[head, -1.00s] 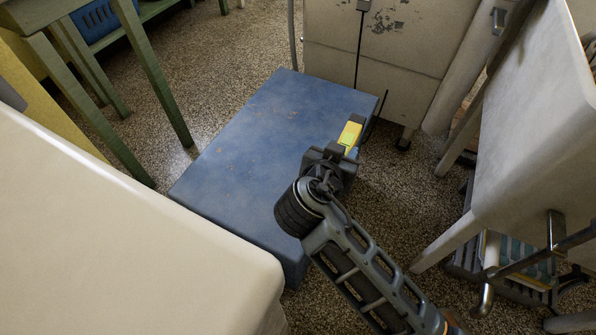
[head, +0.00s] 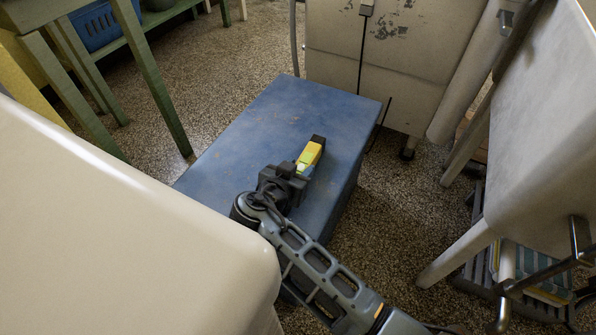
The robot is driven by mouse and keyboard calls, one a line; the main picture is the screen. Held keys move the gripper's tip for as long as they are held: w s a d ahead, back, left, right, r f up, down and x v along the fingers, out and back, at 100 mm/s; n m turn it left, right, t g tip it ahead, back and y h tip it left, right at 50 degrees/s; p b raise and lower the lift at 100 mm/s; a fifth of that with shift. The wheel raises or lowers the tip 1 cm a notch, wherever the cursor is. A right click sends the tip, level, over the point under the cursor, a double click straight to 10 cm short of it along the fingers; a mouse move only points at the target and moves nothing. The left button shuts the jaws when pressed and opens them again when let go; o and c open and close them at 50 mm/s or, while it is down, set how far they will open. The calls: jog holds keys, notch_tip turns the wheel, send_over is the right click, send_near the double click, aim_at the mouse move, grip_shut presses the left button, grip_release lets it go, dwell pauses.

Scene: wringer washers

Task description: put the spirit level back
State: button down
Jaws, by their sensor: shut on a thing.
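The spirit level (head: 311,154) is yellow with a dark end cap and a small pale green-yellow part near my gripper. My gripper (head: 299,171) is shut on its near end. The level points away from me and to the upper right, over the top of a blue box-like stand (head: 262,122). I cannot tell whether the level touches the blue top or is held just above it. My gripper and wrist hide the level's near end.
A cream rounded cabinet (head: 120,210) fills the left front. A white washer (head: 400,70) stands behind the blue stand, and a pale tub (head: 540,130) with legs is at right. A green table (head: 155,80) with a blue basket (head: 93,28) is upper left. Speckled floor (head: 385,215) lies between.

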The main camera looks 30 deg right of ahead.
jog(key=c, duration=0.6)
grip_release()
jog(key=shift+r, duration=0.15)
jog(key=p+v, duration=0.2)
jog(key=v, duration=0.5)
jog(key=shift+s+a, duration=0.2)
